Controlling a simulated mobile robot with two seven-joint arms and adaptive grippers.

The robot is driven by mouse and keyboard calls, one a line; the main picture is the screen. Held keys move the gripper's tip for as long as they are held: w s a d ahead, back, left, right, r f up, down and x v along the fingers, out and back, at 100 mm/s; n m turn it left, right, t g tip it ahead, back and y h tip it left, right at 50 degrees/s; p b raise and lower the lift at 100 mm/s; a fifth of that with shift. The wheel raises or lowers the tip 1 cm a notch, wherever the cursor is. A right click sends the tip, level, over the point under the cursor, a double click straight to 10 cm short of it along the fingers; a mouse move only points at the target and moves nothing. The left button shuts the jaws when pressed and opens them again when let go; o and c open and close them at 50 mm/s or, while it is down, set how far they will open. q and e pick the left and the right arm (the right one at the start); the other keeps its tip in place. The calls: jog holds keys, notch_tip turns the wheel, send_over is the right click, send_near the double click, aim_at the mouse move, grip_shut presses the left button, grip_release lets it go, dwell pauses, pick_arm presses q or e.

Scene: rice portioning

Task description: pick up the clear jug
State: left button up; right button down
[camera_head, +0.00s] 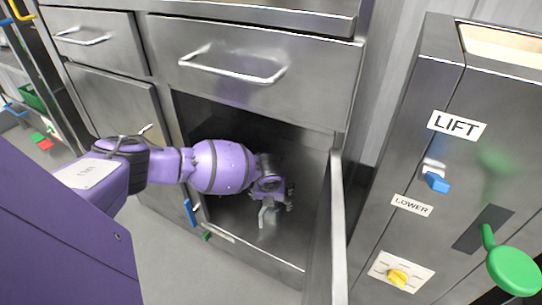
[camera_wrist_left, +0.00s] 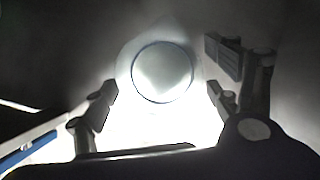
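My left arm reaches into an open lower cabinet, and its left gripper (camera_head: 274,198) is inside, low in the opening. In the left wrist view, the gripper (camera_wrist_left: 162,92) has its two fingers spread apart. A pale, round, see-through thing, seemingly the clear jug (camera_wrist_left: 162,72), shows between and beyond the fingers. Its circular outline is bright against a glaring surface, and I cannot tell whether a finger touches it. In the head view I cannot make out the jug clearly beside the gripper. My right gripper is not in view.
The cabinet's open door (camera_head: 338,230) stands to the right of the opening. A closed drawer with a handle (camera_head: 233,68) is above it. Further right is a steel machine with a LIFT label (camera_head: 456,125), a blue switch (camera_head: 436,182), a yellow knob (camera_head: 397,277) and a green paddle (camera_head: 515,270).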

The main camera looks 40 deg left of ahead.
pick_arm(q)
jog(key=c, duration=1.3)
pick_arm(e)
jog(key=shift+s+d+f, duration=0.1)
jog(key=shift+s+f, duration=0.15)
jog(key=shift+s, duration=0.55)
pick_arm(q)
jog(key=shift+c, duration=0.2)
